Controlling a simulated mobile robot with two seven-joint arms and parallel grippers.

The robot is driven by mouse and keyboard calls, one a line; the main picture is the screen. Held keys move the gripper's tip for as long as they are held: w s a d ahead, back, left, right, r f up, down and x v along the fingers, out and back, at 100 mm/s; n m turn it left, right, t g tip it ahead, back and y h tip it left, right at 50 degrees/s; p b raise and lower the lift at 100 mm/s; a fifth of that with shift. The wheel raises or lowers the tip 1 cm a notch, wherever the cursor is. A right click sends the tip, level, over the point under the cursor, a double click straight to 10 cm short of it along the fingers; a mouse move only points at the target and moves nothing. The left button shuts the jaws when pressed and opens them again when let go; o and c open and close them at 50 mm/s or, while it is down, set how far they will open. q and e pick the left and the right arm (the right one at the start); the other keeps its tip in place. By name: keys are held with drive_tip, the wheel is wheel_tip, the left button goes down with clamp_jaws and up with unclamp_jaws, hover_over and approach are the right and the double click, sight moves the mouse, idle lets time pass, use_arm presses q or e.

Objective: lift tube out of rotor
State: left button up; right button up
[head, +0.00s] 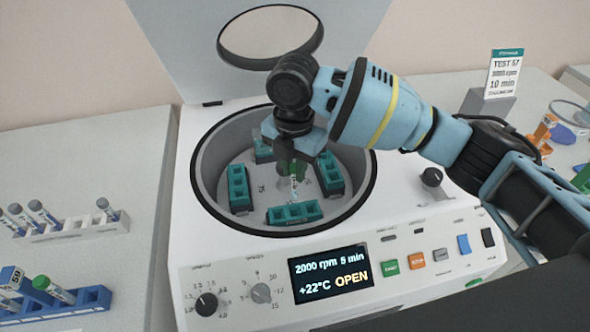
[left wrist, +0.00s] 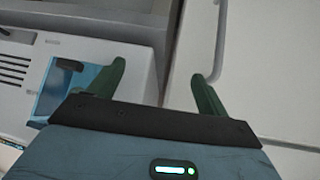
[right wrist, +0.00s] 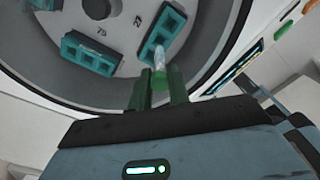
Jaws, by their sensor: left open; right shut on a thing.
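The centrifuge (head: 180,240) stands open, with its round bowl holding a rotor with several teal buckets, one at the left (head: 239,188) and one at the front (head: 294,213). My right gripper (head: 293,170) reaches down into the bowl and is shut on a green-capped tube (head: 295,186). The tube hangs above the rotor, behind the front bucket in the head view. In the right wrist view the tube (right wrist: 161,68) extends from the fingers toward a teal bucket (right wrist: 158,38); I cannot tell whether its tip is clear. My left gripper (left wrist: 160,80) is open and empty, seen only in its wrist view.
The raised lid (head: 270,80) is behind the bowl. The front panel screen (head: 330,273) reads OPEN. A white rack (head: 70,231) and a blue rack (head: 90,298) with tubes stand at the left. A sign (head: 503,72) stands at the back right.

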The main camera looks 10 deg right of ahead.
drive_tip(key=shift+r+p, duration=0.65)
drive_tip(key=shift+r, duration=1.1)
use_arm(q)
drive_tip(key=w+r, duration=0.2)
drive_tip(key=shift+r+t, duration=0.35)
drive_tip(key=shift+t, duration=0.05)
use_arm(e)
drive_tip(key=shift+f, duration=0.1)
